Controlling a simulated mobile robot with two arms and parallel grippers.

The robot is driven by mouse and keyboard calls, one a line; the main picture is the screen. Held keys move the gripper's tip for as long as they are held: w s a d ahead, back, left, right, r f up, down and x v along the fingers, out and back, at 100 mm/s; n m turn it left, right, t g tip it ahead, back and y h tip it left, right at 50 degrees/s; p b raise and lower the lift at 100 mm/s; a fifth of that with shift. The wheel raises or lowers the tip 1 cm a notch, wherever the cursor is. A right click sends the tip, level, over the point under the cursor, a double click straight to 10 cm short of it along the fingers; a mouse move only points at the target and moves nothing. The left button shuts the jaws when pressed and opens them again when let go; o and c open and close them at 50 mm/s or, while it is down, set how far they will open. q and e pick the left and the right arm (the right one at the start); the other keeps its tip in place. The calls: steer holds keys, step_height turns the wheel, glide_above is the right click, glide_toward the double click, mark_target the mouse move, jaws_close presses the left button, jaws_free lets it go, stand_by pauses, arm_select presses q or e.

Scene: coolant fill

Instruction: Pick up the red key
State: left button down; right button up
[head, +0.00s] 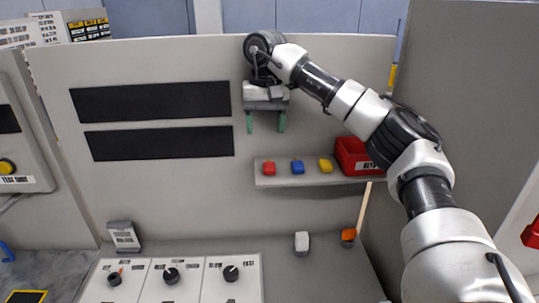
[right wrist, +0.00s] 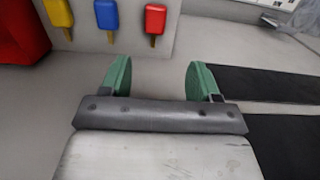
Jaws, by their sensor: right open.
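The red key (head: 269,168) sits at the left end of a small grey shelf (head: 310,180) on the upright panel, with a blue key (head: 297,167) and a yellow key (head: 325,166) to its right. In the right wrist view the red key (right wrist: 155,22) shows at the top, ahead of the fingers. My right gripper (head: 266,128) is open and empty, with green fingers pointing down, above the shelf and apart from the keys. It also shows in the right wrist view (right wrist: 158,80). My left gripper is not in view.
A red box (head: 357,156) stands at the shelf's right end. Below are a white block (head: 301,241), an orange-tipped holder (head: 348,236) with a stick, and a panel of several knobs (head: 172,275). Two black strips (head: 150,102) are on the panel to the left.

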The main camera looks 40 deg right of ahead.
steer(key=shift+s+d+r, duration=0.25)
steer(key=shift+d+r, duration=0.3)
steer(key=shift+r, duration=0.15)
glide_above(269, 162)
steer(key=f, duration=0.4)
steer(key=shift+w+d+f+b, duration=0.2)
steer(key=shift+d+f+b, duration=0.1)
steer(key=shift+d+f, duration=0.05)
steer(key=shift+s+f, duration=0.1)
steer(key=shift+f, duration=0.15)
steer(key=f, duration=0.1)
steer(key=f+p, duration=0.1)
steer(key=f, duration=0.1)
steer(key=f+p, duration=0.1)
steer(key=shift+s+a+f, duration=0.2)
steer(key=shift+a+f, duration=0.15)
steer(key=shift+f, duration=0.3)
steer(key=shift+c, duration=0.7)
steer(key=c, duration=0.9)
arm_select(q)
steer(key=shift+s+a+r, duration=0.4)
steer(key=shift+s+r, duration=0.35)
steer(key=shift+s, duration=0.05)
arm_select(e)
steer(key=shift+o, duration=0.2)
